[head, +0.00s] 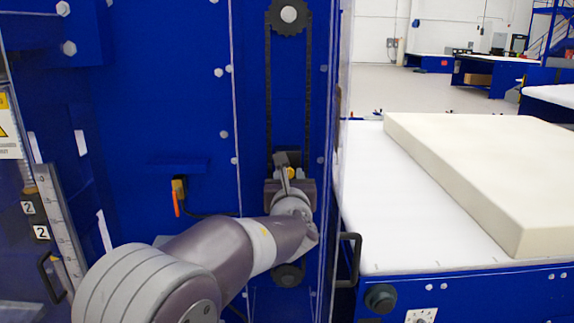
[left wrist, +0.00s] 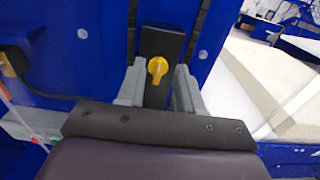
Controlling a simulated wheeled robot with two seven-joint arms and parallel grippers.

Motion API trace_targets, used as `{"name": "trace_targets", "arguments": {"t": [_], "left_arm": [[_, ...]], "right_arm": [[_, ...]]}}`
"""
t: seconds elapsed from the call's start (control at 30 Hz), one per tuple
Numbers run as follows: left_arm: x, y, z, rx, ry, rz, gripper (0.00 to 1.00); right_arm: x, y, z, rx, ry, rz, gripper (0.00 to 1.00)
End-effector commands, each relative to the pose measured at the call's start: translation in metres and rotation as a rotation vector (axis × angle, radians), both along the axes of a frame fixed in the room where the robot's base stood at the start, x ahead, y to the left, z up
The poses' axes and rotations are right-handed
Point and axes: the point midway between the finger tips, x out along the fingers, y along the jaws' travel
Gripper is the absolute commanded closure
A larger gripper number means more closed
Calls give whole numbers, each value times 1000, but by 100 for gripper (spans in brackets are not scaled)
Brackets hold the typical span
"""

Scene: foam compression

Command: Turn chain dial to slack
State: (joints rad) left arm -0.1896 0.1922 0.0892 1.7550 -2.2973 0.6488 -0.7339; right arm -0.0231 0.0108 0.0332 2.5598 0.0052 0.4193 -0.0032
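The chain dial is a yellow knob (left wrist: 157,68) on a dark block between two chain runs, in the left wrist view. In the head view a bit of the yellow dial (head: 290,173) shows past my gripper. My left gripper (left wrist: 158,88) is in front of the dial, its two grey fingers apart, one on each side of the dark block. The dial lies beyond the fingertips with visible gaps on both sides. In the head view my left gripper (head: 288,162) reaches up to the lower part of the chain. My right gripper is not in view.
The chain (head: 268,95) runs between an upper sprocket (head: 288,15) and a lower sprocket (head: 288,275) on the blue panel. A clear door edge and black handle (head: 349,260) stand right of my arm. A foam slab (head: 480,165) lies on the white table (head: 375,220).

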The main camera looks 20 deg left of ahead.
Motion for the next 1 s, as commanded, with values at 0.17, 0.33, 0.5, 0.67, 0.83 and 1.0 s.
{"name": "trace_targets", "arguments": {"t": [0.17, 0.33, 0.5, 0.67, 0.83, 1.0], "left_arm": [[25, 8, 2, -1, 1, 1, 64], [33, 10, 0, -2, 0, 1, 64], [34, 10, -1, -2, 0, 1, 64], [34, 10, -1, -2, 0, 1, 94], [34, 10, -1, -4, 0, 1, 100], [33, 11, -3, -29, -9, 2, 100]], "right_arm": [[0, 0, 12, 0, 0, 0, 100], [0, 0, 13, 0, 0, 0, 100], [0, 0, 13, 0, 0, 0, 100], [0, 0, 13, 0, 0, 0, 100], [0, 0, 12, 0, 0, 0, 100], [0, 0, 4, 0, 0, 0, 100]]}}
